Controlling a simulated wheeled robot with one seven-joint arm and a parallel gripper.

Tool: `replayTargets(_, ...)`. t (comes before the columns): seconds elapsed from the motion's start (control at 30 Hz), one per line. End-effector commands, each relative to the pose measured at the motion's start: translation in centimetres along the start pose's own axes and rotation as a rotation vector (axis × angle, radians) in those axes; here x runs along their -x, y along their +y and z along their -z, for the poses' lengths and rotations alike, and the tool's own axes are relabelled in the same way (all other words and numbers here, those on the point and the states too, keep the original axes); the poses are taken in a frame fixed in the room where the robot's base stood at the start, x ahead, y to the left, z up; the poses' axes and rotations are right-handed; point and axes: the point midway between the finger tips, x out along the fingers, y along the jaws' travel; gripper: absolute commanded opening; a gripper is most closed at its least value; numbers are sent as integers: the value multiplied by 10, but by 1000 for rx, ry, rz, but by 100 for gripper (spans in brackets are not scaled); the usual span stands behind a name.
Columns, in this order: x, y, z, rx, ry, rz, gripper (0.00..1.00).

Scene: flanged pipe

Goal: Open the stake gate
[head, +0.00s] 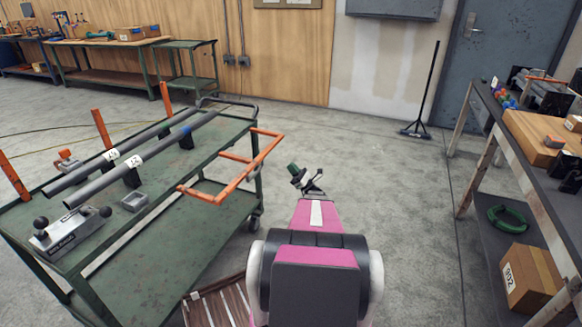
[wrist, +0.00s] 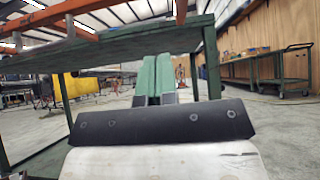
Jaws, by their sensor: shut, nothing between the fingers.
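The stake gate (head: 242,180) is an orange tube frame along the right side of the green cart (head: 168,185) in the head view. Its long outer bar stands out past the cart's edge, with shorter bars running back toward the cart. In the wrist view, an orange bar (wrist: 75,13) crosses the top left above the cart's green deck edge. My gripper (head: 293,170) is to the right of the gate, apart from it and over bare floor. In the wrist view its green fingers (wrist: 157,62) are together and hold nothing. How the gate is latched cannot be made out.
Two grey pipes (head: 145,158) with white tags lie on the cart. Orange stakes (head: 101,128) stand along its left side. A workbench (head: 525,150) with boxes stands at right. The floor (head: 370,165) between cart and bench is clear. A broom (head: 424,95) leans at the back wall.

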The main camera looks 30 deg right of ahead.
Motion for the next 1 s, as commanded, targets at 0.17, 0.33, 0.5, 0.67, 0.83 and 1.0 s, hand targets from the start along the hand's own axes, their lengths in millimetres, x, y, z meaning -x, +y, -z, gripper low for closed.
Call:
replayTargets(0.17, -35, 1, 0, 1, 0, -3, 0)
replayTargets(0.33, -67, 1, 0, 2, 0, -2, 0)
replayTargets(0.5, -87, 2, -14, 4, 0, -1, 0)
replayTargets(0.67, -98, 1, -24, 3, 2, 0, 0)
replayTargets(0.83, -101, 0, -28, 2, 2, 0, 0)
replayTargets(1.0, -101, 0, -28, 2, 2, 0, 0)
